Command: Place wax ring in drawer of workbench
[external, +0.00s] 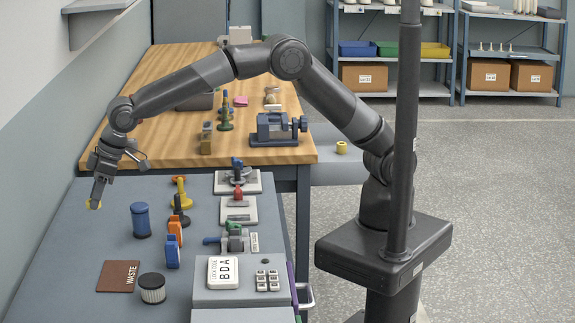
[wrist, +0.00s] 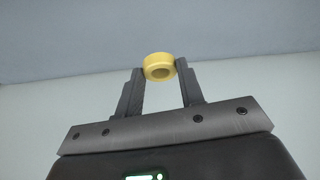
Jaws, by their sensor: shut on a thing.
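My gripper (wrist: 160,80) is shut on a small yellow ring, the wax ring (wrist: 159,66), held between its fingertips with its hole facing the wrist camera. In the external view my gripper (external: 98,192) points down at the left, above the far left part of the grey bench, and a bit of the ring (external: 94,205) shows at its tips. The wooden-topped workbench (external: 190,146) stands behind. A grey flat panel (external: 335,174) juts out at its right side; I cannot tell if it is an open drawer. A second small yellow object (external: 341,147) sits there.
The grey bench (external: 95,245) carries a blue cylinder (external: 140,220), orange and blue clips, toggle clamps, a brown WASTE mat (external: 118,276), a black-and-white filter (external: 152,288) and a labelled box (external: 223,271). A vise (external: 275,130) stands on the wooden workbench. A wall borders the left.

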